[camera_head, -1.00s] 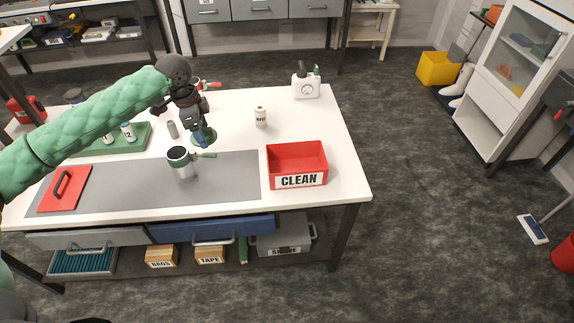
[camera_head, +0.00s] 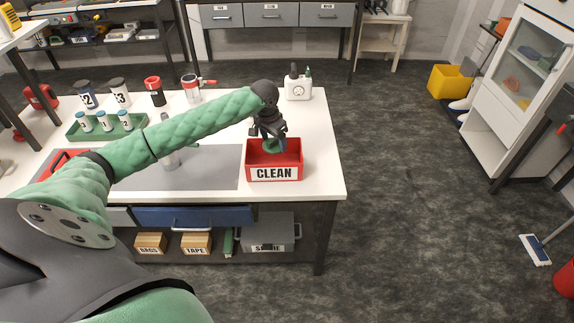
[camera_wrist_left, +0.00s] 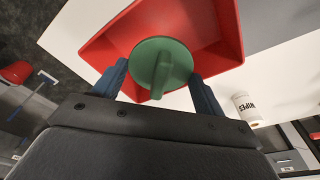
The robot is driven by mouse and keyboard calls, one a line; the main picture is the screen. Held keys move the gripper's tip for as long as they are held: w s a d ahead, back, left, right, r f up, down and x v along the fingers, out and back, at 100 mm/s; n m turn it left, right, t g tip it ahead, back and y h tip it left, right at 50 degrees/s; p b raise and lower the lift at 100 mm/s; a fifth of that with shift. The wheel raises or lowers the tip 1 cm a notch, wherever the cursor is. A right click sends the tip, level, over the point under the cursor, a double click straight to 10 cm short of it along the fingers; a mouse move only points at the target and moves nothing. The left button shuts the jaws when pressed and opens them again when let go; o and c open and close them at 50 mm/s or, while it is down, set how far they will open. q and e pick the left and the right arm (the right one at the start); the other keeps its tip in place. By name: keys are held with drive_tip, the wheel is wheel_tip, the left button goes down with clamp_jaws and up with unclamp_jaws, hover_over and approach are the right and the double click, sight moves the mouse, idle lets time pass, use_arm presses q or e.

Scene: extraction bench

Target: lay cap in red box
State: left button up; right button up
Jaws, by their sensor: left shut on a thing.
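The green round cap with a raised grip bar (camera_wrist_left: 160,62) sits between the fingers of my left gripper (camera_wrist_left: 158,73), which is shut on it. In the head view the left gripper (camera_head: 272,143) points down over the red box marked CLEAN (camera_head: 258,163), and the cap (camera_head: 269,147) is at the box's opening. In the left wrist view the red box (camera_wrist_left: 220,52) lies behind the cap, its floor and walls in sight. I cannot tell whether the cap touches the floor of the box. My right gripper is not in view.
A white timer-like device (camera_head: 298,88) stands behind the box. A green rack of vials (camera_head: 106,125) is at left. My arm hides part of the grey mat (camera_head: 215,170).

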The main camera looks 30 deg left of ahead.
sight(273, 146)
use_arm(q)
wheel_tip(273, 146, down, 5)
drive_tip(key=shift+f+p, duration=0.1)
drive_tip(key=shift+p, duration=0.6)
drive_tip(key=shift+f+p, duration=0.5)
drive_tip(key=shift+f, duration=1.25)
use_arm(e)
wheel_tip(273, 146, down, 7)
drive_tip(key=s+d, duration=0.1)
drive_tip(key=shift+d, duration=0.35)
use_arm(q)
drive_tip(key=shift+f, duration=0.1)
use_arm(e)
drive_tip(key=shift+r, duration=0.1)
use_arm(q)
drive_tip(key=o, duration=1)
drive_tip(key=shift+c, duration=0.2)
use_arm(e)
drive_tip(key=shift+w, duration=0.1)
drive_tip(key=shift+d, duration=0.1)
